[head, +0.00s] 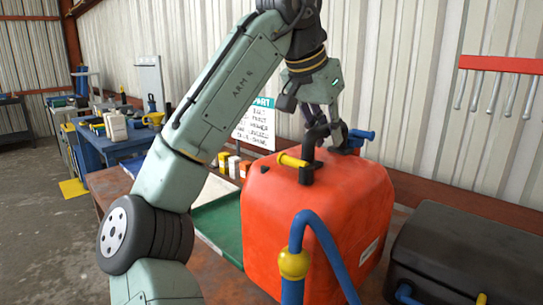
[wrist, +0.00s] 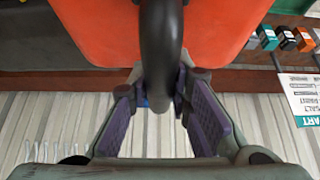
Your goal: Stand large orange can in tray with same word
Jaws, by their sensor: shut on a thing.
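The large orange can (head: 310,220) stands upright on the bench in the head view, with a yellow cap, a blue cap and a black handle on top. My gripper (head: 320,118) is above the can, shut on its black handle. In the wrist view my gripper (wrist: 168,100) has its purple-padded fingers around the handle (wrist: 160,45), with the orange can (wrist: 225,30) behind it. A green tray (head: 222,228) lies left of the can, partly hidden by my arm and the can. No word on the can or tray is readable.
A black case (head: 465,255) stands right of the can. A blue pipe with a yellow ball (head: 293,263) rises in front of it. Small boxes (head: 230,163) and a sign (head: 256,125) are behind the tray. Tools hang from a red rack (head: 500,64) on the wall.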

